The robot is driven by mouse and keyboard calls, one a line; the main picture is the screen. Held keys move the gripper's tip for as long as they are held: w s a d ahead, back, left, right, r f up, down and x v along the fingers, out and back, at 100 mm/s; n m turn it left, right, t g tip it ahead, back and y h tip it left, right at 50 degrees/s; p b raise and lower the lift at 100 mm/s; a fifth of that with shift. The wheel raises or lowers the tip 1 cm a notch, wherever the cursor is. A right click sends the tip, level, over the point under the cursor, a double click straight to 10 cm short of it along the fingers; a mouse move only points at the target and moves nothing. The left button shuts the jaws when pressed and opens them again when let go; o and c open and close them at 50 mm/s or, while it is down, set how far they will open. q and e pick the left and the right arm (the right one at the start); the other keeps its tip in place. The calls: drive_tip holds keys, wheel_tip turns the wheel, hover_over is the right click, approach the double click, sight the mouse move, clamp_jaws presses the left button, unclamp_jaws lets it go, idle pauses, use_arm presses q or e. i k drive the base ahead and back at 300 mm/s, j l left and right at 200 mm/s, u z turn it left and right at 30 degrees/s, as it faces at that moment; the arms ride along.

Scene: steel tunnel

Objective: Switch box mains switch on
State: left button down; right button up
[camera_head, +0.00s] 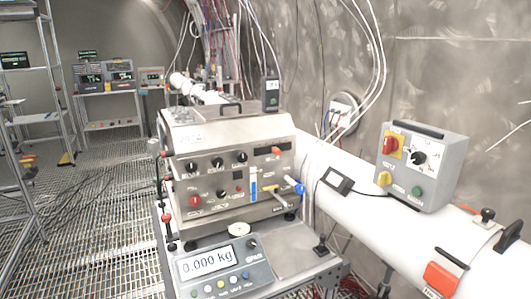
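A grey switch box (450,163) stands on top of the large white pipe at the right. Its front carries a red rotary switch on a yellow plate (392,147) at upper left. Beside that is a black knob on a white dial plate (420,157). Lower down are a yellow knob (384,178) and a green button (417,192). Which of these is the mains switch cannot be read from labels, and the red switch's setting is too small to tell. Neither of my grippers shows in the head view.
A metal instrument panel (235,170) with knobs and levers stands in the middle, behind a scale (222,269) reading 0.000 kg. The white pipe (345,200) runs along the right, with a red-orange part (440,278) near the front. Shelves and grated floor (90,215) lie left.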

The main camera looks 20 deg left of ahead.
sight(195, 200)
drive_tip(key=u, duration=1.2)
